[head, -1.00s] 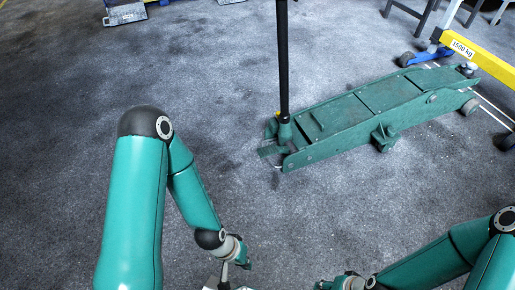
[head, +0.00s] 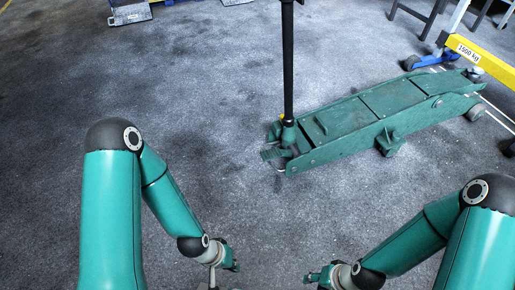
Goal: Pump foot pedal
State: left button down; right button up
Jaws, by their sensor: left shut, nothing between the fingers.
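The green trolley jack (head: 350,128) stands on the floor at the upper right, its long body running away to the right. Its black handle (head: 288,65) rises upright from the near left end. The small foot pedal (head: 274,154) sticks out low at that end, beside the handle base. My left gripper (head: 212,281) is at the bottom edge, partly cut off, shut and empty, well short of the pedal. My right gripper (head: 322,284) is at the bottom edge to the right, mostly cut off. Its fingers cannot be made out. Neither gripper touches the jack.
A yellow beam marked 1500 kg (head: 480,57) on a blue wheeled frame stands beyond the jack's far end. Grey metal feet of other equipment (head: 130,11) show at the top left. The grey floor between my arms and the jack is clear.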

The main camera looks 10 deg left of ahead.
aim_at(269, 153)
jog(key=i, duration=0.95)
jog(key=z, duration=0.05)
